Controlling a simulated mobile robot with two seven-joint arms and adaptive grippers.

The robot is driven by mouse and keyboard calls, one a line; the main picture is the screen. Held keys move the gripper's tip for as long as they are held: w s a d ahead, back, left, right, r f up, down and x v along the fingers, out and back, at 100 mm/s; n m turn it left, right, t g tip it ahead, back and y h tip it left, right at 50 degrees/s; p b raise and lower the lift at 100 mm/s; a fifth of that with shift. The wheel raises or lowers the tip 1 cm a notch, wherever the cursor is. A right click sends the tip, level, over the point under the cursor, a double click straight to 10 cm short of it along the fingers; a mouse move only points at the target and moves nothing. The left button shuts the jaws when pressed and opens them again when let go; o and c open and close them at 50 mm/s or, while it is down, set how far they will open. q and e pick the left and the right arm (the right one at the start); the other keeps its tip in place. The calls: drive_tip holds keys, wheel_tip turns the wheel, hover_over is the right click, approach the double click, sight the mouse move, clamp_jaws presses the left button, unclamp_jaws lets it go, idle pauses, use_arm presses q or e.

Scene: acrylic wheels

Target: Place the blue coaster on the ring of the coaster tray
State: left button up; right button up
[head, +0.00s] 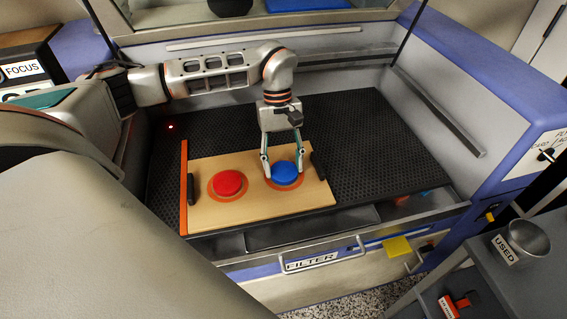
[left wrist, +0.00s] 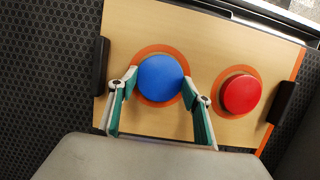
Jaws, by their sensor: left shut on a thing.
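The blue coaster (head: 285,173) is a round disc over the right orange ring (head: 298,186) of the wooden coaster tray (head: 258,212). In the left wrist view the blue coaster (left wrist: 160,79) lies within the orange ring's outline. Whether it touches the tray or sits slightly above it, I cannot tell. My left gripper (head: 283,171) points down with its fingers on either side of the coaster, shut on it. The red coaster (head: 228,183) sits on the tray's other ring, at left. My right gripper is not in view.
The tray has dark handles (head: 191,190) at both ends and lies on a black perforated bed (head: 372,150) inside a walled machine. The bed is clear to the right of the tray. A metal cup (head: 528,238) stands on a grey side table at right.

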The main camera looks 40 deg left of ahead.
use_arm(q)
drive_tip(key=shift+f, duration=0.1)
drive_tip(key=o, duration=1.1)
drive_tip(key=p+v, duration=0.1)
drive_tip(key=v, duration=1.1)
